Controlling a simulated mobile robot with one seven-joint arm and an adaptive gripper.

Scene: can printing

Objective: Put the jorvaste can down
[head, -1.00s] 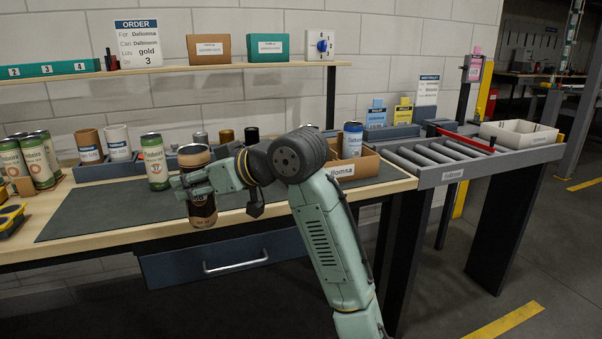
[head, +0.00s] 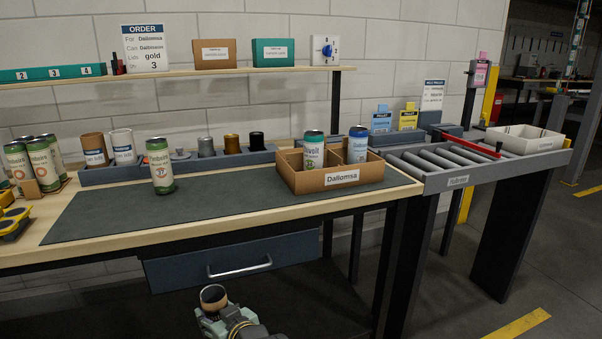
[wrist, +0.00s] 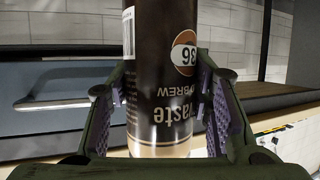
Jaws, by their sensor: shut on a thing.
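The jorvaste can (head: 213,297) is dark brown with a tan top. My gripper (head: 205,312) is shut on it and holds it low, in front of the workbench and below the drawer handle as seen in the head view. In the wrist view the can (wrist: 163,70) stands between the two ridged fingers (wrist: 165,112), with "aste" and "BREW" readable, a round badge and a barcode. Most of my arm is out of the head view.
A dark mat (head: 130,220) on the bench has free room. A green-white can (head: 159,166) stands on its back left. A cardboard box (head: 300,180) labelled Dallomsa holds two cans at the right. A drawer (head: 170,270) is under the bench; a roller conveyor (head: 440,158) stands right.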

